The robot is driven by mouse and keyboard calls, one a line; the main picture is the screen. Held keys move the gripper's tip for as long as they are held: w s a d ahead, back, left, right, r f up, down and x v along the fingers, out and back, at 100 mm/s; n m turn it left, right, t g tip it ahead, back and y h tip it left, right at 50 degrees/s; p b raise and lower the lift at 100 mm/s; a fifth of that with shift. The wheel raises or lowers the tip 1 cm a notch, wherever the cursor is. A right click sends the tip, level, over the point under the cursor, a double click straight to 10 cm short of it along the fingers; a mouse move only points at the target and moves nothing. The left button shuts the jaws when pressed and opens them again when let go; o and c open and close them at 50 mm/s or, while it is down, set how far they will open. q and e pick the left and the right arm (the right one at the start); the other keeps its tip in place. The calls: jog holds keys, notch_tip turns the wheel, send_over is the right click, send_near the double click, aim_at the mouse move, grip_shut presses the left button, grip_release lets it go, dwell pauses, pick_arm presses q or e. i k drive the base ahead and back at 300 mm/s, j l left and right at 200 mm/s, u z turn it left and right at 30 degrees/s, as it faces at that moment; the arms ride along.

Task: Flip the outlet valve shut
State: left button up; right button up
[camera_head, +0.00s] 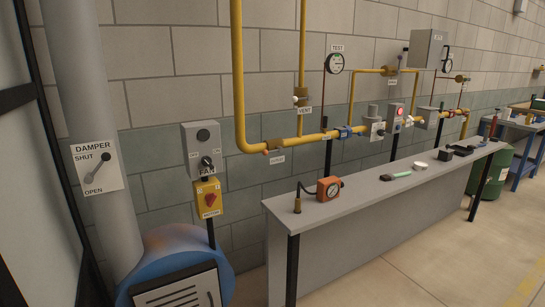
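A yellow gas pipe (240,75) comes down the block wall and runs right above the bench. A brass valve (275,145) sits on it at the left, with a small label (276,159) below too small to read. A brass fitting (447,114) sits near the pipe's right end; its lever position is too small to tell. A bypass valve (391,71) on the upper loop has a dark lever pointing up. I cannot tell from the labels which one is the outlet valve. Neither of my grippers is in view.
A grey bench (370,190) stands below the pipe, holding an orange gauge device (329,189) and a green-handled brush (396,175). A blue blower (170,255) stands left; floor in front is clear.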

aim_at(280, 149)
jog(key=i+l, duration=0.25)
jog(key=i, duration=0.3)
jog(key=i+l+z, duration=0.15)
jog(key=i, duration=0.4)
jog(key=i+l, duration=0.25)
jog(key=i, duration=0.3)
jog(key=i+l+z, duration=0.1)
jog(key=i, duration=0.45)
